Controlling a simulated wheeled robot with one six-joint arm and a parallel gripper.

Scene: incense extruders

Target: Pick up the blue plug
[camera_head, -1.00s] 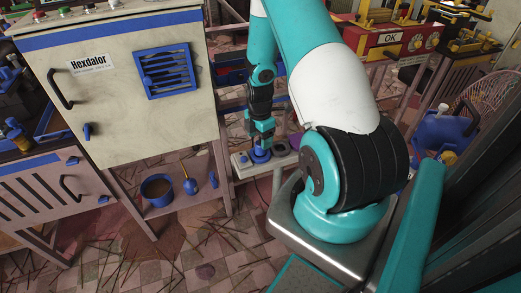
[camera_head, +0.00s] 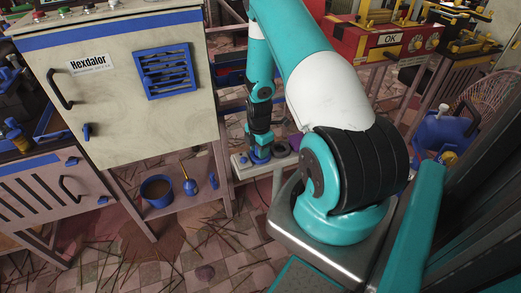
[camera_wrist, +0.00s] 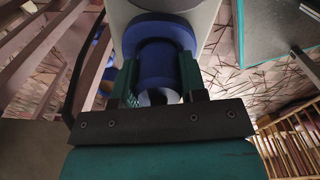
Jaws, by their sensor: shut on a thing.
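The blue plug (camera_wrist: 158,62) is a round blue body with a wider blue flange at its far end, seen in the wrist view. My gripper (camera_wrist: 158,88) has its two green-padded fingers on either side of the plug, closed on it.
A cream cabinet (camera_head: 115,110) with a blue vent stands left of my arm. A blue bucket (camera_head: 157,189) and a blue bulb-shaped thing (camera_head: 190,187) sit on the shelf below it. A red and yellow machine (camera_head: 385,42) stands at the back right.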

